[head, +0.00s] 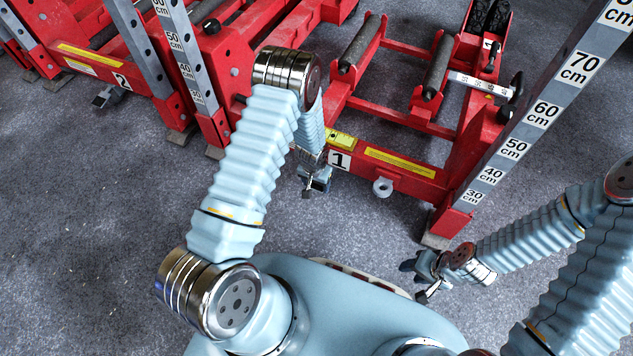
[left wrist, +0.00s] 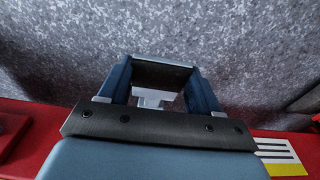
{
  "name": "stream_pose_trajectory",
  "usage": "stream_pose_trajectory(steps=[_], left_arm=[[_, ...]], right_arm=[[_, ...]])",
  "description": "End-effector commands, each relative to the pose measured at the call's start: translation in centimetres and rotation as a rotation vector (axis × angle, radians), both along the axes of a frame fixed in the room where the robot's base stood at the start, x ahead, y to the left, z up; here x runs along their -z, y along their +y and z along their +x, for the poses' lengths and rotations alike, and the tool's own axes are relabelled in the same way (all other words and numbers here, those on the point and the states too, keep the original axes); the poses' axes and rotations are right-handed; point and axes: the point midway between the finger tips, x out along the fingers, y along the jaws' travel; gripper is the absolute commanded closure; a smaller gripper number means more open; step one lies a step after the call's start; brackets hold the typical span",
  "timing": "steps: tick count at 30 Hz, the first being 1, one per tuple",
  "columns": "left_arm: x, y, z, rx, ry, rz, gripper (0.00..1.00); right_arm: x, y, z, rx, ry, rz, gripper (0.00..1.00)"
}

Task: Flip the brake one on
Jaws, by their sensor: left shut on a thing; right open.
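The red jack frame marked 1 (head: 410,178) stands at the centre right of the head view. My left gripper (head: 316,184) is low at its front beam, just left of the "1" label. In the left wrist view, its blue fingers (left wrist: 160,88) are shut on a dark plate with a light grey part below, which looks like brake one (left wrist: 162,76). In the head view my gripper and arm mostly hide it, so its tilt cannot be told. My right gripper (head: 428,278) is open and empty above the floor at the lower right.
A similar red frame marked 2 (head: 133,88) stands at the upper left, with its own grey pedal (head: 107,97). An upright grey ruler post (head: 548,112) rises at the right of frame 1. A grey ring (head: 382,187) sits on the front beam. The carpet (head: 90,220) at left is clear.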

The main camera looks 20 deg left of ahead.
Motion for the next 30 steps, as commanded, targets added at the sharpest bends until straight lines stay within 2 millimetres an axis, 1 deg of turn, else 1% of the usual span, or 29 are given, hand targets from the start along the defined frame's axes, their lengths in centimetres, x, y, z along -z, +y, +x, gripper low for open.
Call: stream_pose_trajectory(steps=[1, 6, 15, 21, 30], left_arm=[[0.7, 0.0, -0.2, 0.001, -0.026, 0.0, 0.91], [1.9, -0.1, -0.4, 0.002, -0.148, -0.005, 0.91], [3.4, 0.0, -0.5, 0.0, -0.328, -0.011, 0.91], [3.8, 0.0, -0.5, 0.0, -0.395, -0.013, 0.91], [3.8, 0.0, -0.5, 0.001, -0.418, -0.014, 0.91]], right_arm=[[0.8, 0.0, 0.0, 0.0, 0.001, 0.001, 0.57], [2.4, 0.2, -0.1, -0.002, 0.003, 0.005, 0.57], [5.1, 0.1, 0.1, 0.003, -0.005, 0.002, 0.57], [6.0, 0.1, 0.2, 0.004, -0.007, 0.001, 0.57], [6.2, 0.1, 0.2, 0.005, -0.008, 0.001, 0.57]])
